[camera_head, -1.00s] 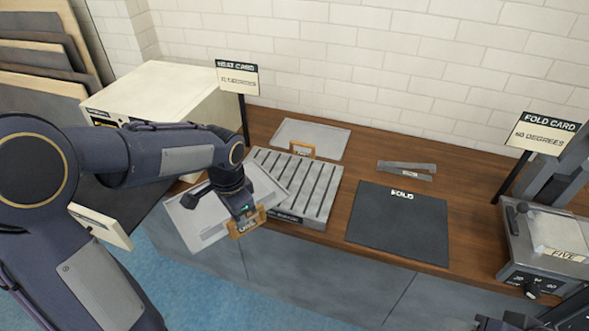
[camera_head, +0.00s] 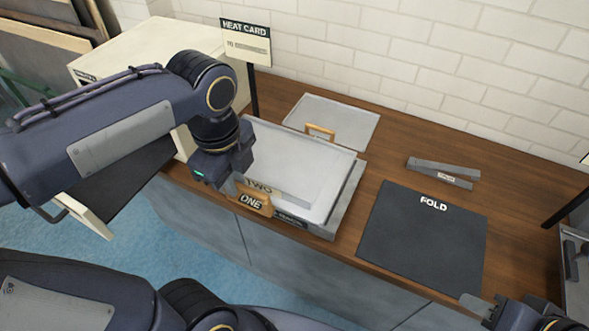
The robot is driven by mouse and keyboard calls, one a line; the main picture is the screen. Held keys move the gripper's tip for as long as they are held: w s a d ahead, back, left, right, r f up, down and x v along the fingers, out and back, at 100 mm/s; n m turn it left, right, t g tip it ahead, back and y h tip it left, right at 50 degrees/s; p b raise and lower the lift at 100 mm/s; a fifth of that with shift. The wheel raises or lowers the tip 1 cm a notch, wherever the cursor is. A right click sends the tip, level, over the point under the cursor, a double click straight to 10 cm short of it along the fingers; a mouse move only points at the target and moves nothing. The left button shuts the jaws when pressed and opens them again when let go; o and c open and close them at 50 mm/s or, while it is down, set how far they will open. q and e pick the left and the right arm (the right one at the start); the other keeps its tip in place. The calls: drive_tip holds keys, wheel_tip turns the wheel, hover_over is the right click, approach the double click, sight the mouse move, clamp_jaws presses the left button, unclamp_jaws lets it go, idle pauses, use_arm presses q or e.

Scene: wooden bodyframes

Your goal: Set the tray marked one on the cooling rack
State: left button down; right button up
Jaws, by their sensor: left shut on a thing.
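The tray marked one (camera_head: 340,159) is a pale grey metal tray with a wooden "ONE" tag (camera_head: 252,202) at its front left. It lies flat over the cooling rack (camera_head: 350,202) and hides nearly all its slats. I cannot tell whether it touches the rack. My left gripper (camera_head: 236,184) is shut on the tray's front edge by the tag. My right gripper (camera_head: 483,305) is partly in view at the lower right, and its jaws are not clear.
Another grey tray (camera_head: 345,117) with a wooden tag lies behind the rack. A dark "FOLD" mat (camera_head: 420,240) and a grey metal strip (camera_head: 443,172) lie to the right. The cream oven (camera_head: 140,55) with an open door stands left. A heat card (camera_head: 246,42) stands behind.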

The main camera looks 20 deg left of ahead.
sight(264, 160)
use_arm(q)
drive_tip(key=shift+g, duration=0.3)
drive_tip(key=d, duration=0.6)
drive_tip(key=shift+d+f, duration=0.1)
drive_tip(key=shift+d, duration=0.25)
drive_tip(key=w+a+f, duration=0.1)
drive_tip(key=w, duration=0.1)
drive_tip(key=w+a+f, duration=0.1)
drive_tip(key=w, duration=0.1)
drive_tip(key=w+a+f+p, duration=0.1)
drive_tip(key=w+a, duration=0.1)
drive_tip(key=w, duration=0.1)
drive_tip(key=shift+w+a+f, duration=0.1)
drive_tip(key=shift+f, duration=0.25)
drive_tip(key=w+f, duration=0.1)
drive_tip(key=w+a+f, duration=0.1)
drive_tip(key=f, duration=0.1)
drive_tip(key=w+a+f, duration=0.1)
drive_tip(key=f, duration=0.1)
drive_tip(key=shift+w+a, duration=0.15)
drive_tip(key=shift+w, duration=0.25)
drive_tip(key=shift+w+a+f, duration=0.1)
drive_tip(key=shift+f, duration=0.15)
drive_tip(key=shift+w+a+f, duration=0.1)
drive_tip(key=shift+w+f, duration=0.05)
drive_tip(key=shift+f, duration=0.8)
drive_tip(key=shift+w+a+f, duration=0.1)
drive_tip(key=shift+f, duration=0.9)
